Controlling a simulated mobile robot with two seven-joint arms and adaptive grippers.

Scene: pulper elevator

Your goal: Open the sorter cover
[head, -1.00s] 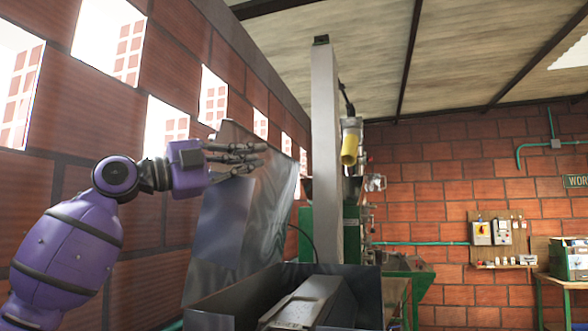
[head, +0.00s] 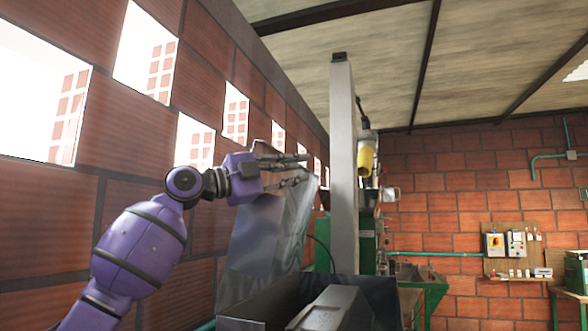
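The sorter cover (head: 262,238) is a shiny grey metal sheet. It stands raised and steeply tilted at the left side of the dark sorter box (head: 378,296), close to the brick wall. My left gripper (head: 300,169), on a purple arm coming in from the left, is at the cover's upper part. Its dark fingers are extended and spread apart, with nothing seen between them. The hand hides part of the cover's top edge, and I cannot tell whether the fingers touch it. My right gripper is not in view.
A grey upright post (head: 344,170) rises just behind the sorter box, with a yellow cylinder (head: 365,158) beside it. The brick wall with bright window openings (head: 147,52) runs close along the left. A bench with green legs stands at the far right.

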